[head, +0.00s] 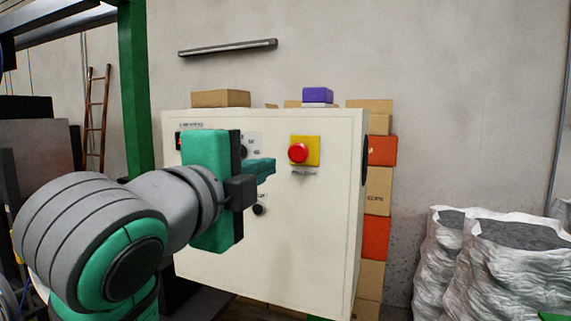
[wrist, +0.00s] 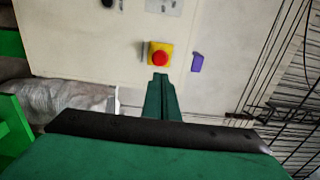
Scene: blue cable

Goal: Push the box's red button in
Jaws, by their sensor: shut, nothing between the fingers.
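The box (head: 300,230) is a large cream cabinet standing in front of the grey wall. Its red button (head: 298,153) sits on a yellow square plate (head: 312,146) at the upper right of the front face. My gripper (head: 272,167) is shut and empty, its green fingers just left of and slightly below the button in the head view. In the wrist view the red button (wrist: 160,58) is just beyond the shut fingertips (wrist: 160,77). A gap to the button seems to remain, but its size is hard to tell. My gripper hides part of the cabinet's left controls.
A black knob (head: 258,209) is on the cabinet below my gripper. A purple box (head: 317,95) and cardboard boxes (head: 220,98) show above the cabinet's top. Stacked cartons (head: 378,190) stand behind its right side, and white sacks (head: 500,265) are at the far right.

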